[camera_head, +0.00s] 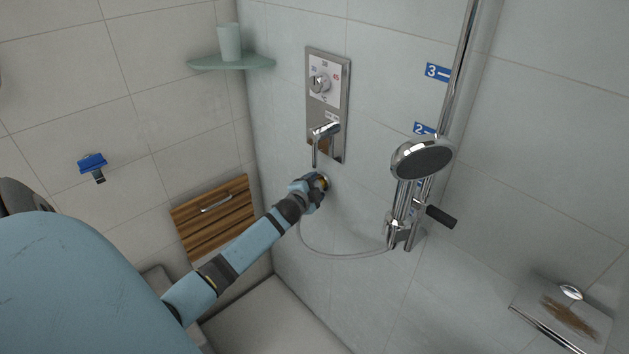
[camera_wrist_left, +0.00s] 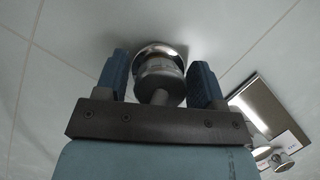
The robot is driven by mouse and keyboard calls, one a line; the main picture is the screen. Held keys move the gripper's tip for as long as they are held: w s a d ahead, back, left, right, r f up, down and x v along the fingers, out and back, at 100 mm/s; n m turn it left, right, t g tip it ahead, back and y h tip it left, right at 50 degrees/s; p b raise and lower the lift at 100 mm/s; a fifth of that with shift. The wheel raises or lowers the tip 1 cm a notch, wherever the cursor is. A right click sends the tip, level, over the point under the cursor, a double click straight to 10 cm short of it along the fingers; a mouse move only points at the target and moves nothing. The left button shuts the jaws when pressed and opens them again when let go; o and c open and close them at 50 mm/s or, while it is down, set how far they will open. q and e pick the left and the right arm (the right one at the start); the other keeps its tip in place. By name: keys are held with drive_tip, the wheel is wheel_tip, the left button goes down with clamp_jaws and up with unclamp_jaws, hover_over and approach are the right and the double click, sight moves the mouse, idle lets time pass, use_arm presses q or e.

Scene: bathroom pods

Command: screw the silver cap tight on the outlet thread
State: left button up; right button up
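The silver cap (camera_wrist_left: 160,76) is a round metal piece with a narrower stem. It shows in the left wrist view in front of a shiny round wall flange (camera_wrist_left: 160,48). In the head view my left gripper (camera_head: 316,184) is at the wall, below the shower lever. The outlet thread is hidden behind the cap and fingers, so I cannot tell how far the cap is on. My right gripper is in neither view.
The steel shower panel (camera_head: 327,103) with its lever (camera_head: 322,140) is just above the gripper. A hose (camera_head: 345,254) loops below to the hand shower (camera_head: 422,158) on its rail. A wooden seat (camera_head: 214,216) and a glass shelf (camera_head: 231,63) are to the left.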

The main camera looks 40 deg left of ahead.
use_arm(q)
drive_tip(key=shift+r+n+h+p, duration=0.45)
drive_tip(key=shift+n+p, duration=0.55)
drive_tip(key=shift+p, duration=1.2)
drive_tip(key=shift+d+f+n+p, duration=0.15)
drive_tip(key=shift+n+p, duration=0.15)
drive_tip(key=shift+r+n+g+h+p, duration=0.25)
drive_tip(key=shift+n+g+h+p, duration=0.25)
drive_tip(key=shift+p, duration=0.65)
drive_tip(key=shift+f+n+p, duration=0.1)
drive_tip(key=shift+n+p, duration=0.2)
drive_tip(key=shift+s+f+n+h+p, duration=0.1)
drive_tip(key=shift+n+h+p, duration=0.2)
drive_tip(key=shift+n+h, duration=0.35)
drive_tip(key=shift+f+n+g+h+b, duration=0.35)
drive_tip(key=shift+f+n+h, duration=0.15)
drive_tip(key=shift+n, duration=0.45)
drive_tip(key=shift+r, duration=0.2)
drive_tip(key=shift+c, duration=1.1)
drive_tip(key=c, duration=0.4)
drive_tip(key=o, duration=1)
